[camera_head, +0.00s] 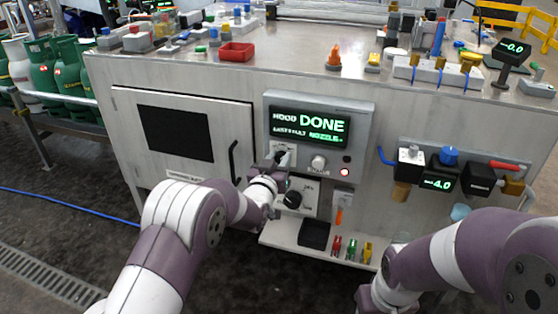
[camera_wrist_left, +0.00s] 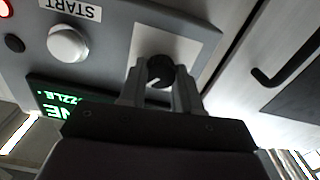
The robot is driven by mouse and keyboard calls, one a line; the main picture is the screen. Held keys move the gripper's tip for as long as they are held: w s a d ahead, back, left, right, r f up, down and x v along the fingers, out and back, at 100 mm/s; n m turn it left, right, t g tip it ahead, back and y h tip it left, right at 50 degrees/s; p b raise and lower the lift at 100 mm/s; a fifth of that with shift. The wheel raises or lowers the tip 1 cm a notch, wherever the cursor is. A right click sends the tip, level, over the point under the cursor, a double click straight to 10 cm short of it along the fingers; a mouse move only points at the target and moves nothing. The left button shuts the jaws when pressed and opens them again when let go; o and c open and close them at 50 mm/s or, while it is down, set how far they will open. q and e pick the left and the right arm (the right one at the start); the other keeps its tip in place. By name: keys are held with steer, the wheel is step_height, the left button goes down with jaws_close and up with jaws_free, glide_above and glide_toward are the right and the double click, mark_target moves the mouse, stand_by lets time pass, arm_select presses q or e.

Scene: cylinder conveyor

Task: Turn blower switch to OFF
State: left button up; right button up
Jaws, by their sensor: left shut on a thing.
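A small black rotary knob (camera_wrist_left: 160,71) sits on a white plate at the left side of the grey control panel, below the green display. My left gripper (camera_head: 279,160) reaches this knob in the head view. In the left wrist view the two fingers of my left gripper (camera_wrist_left: 159,84) are closed on the knob, one on each side. The knob's label and pointer are hidden, so I cannot read its setting. My right arm is at the lower right of the head view, low and away from the panel; its fingers are not visible.
The display (camera_head: 310,125) reads DONE. A white START button (camera_head: 318,162) is beside the held knob. A larger black dial (camera_head: 292,200) is just below. A shelf (camera_head: 285,236) with a black tray and coloured clips juts out underneath. A cabinet door handle (camera_head: 234,162) is to the left.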

arm_select(q)
steer(key=n, duration=0.8)
steer(key=shift+a+f+n, duration=0.1)
steer(key=shift+n, duration=0.3)
steer(key=n, duration=0.4)
steer(key=shift+f+n, duration=0.1)
steer(key=shift+n, duration=2)
steer(key=o, duration=1.1)
steer(key=shift+c, duration=0.2)
